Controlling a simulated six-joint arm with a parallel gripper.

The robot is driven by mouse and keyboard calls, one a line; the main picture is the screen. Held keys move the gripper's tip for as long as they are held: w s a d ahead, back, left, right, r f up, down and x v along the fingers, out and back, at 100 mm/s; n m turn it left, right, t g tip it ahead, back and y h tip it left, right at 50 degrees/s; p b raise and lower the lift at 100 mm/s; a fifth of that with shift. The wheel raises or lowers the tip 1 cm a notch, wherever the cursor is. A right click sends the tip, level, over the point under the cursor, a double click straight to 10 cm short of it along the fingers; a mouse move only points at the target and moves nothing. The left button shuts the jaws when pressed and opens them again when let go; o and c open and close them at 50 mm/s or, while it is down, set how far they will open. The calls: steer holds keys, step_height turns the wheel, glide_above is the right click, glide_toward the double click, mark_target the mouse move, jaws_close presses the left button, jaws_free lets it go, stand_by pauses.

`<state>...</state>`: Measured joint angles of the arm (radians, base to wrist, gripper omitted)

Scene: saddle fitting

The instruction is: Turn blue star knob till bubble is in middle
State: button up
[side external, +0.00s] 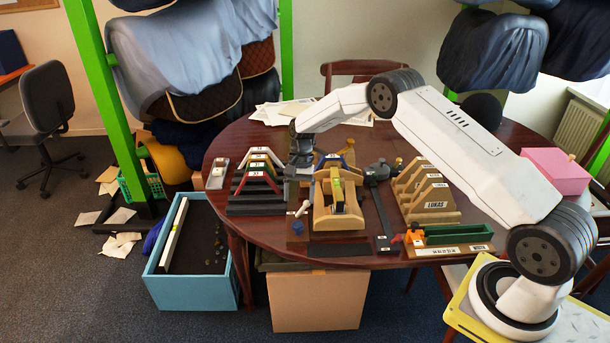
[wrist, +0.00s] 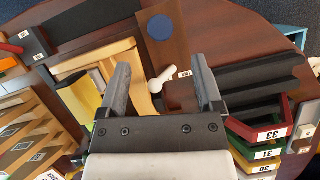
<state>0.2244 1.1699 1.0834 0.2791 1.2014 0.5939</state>
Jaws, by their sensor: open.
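A small blue round knob (side external: 298,227) sits on a brown board at the front left of the wooden fixture (side external: 340,221). In the wrist view it is a flat blue disc (wrist: 159,27) beyond my fingertips; its star shape cannot be made out. A white lever (side external: 302,209) stands just behind it and shows between my fingers in the wrist view (wrist: 161,77). A yellow level (side external: 338,193) rests on the fixture; its bubble is too small to read. My gripper (wrist: 160,64) is open and empty, above the board and apart from the knob. In the side view its fingers (side external: 299,164) are behind the knob.
Stacked coloured frames (side external: 259,180) stand left of the fixture. A dark rail (side external: 380,214) and wooden racks (side external: 428,205) stand to the right. A blue open box (side external: 232,273) is on the floor at the front left. Clear tabletop lies around the knob's front left.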

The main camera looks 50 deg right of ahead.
mark_target(297, 224)
steer(key=shift+x, duration=3.9)
jaws_close()
steer(key=n+g+h, duration=0.1)
steer(key=n, duration=0.2)
steer(key=shift+w+n, duration=0.1)
steer(key=shift+n, duration=0.3)
steer(key=shift+n+h, duration=0.3)
steer(key=shift+n, duration=0.2)
jaws_free()
